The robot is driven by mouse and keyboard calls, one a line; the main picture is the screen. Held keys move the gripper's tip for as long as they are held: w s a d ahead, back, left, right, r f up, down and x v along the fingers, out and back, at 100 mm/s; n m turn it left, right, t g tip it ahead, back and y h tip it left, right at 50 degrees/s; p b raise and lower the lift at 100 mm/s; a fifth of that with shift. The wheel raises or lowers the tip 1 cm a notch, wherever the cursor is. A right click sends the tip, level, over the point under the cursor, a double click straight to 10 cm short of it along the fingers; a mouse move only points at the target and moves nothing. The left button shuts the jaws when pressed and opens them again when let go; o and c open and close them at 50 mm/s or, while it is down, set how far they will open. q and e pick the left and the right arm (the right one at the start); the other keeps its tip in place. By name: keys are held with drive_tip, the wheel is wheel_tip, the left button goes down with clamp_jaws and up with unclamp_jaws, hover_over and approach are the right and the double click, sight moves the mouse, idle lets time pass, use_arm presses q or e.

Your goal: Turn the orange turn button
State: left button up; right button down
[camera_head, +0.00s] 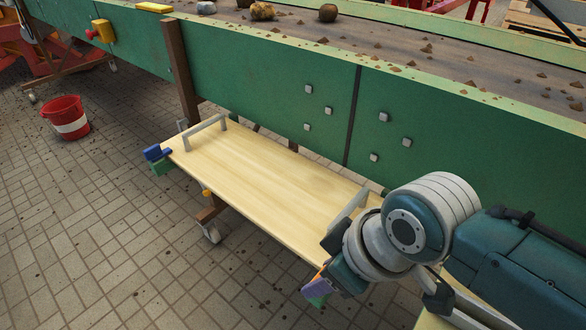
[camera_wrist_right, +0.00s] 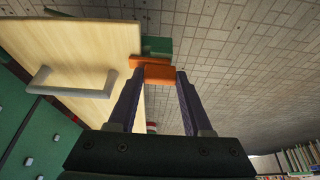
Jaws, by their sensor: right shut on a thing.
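The orange turn button (camera_wrist_right: 160,74) sits at the edge of the light wooden board (camera_wrist_right: 75,25), beside a green block (camera_wrist_right: 157,46). My right gripper (camera_wrist_right: 158,80) is shut on it, with a dark purple finger on each side. In the head view my right gripper (camera_head: 318,287) is at the board's near right corner. There the orange button is mostly hidden by the gripper. A blue block (camera_head: 157,153) and a green block sit at the board's far left corner. My left gripper is not in view.
The wooden board (camera_head: 250,185) has a grey handle (camera_head: 205,130) at each end and lies beside the green conveyor side wall (camera_head: 260,80). A red bucket (camera_head: 68,118) stands on the tiled floor at left. The floor in front of the board is mostly clear.

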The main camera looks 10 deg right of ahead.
drive_tip(key=shift+c, duration=1.6)
unclamp_jaws()
drive_tip(key=p+v, duration=0.5)
drive_tip(key=v, duration=0.5)
drive_tip(key=shift+f, duration=0.1)
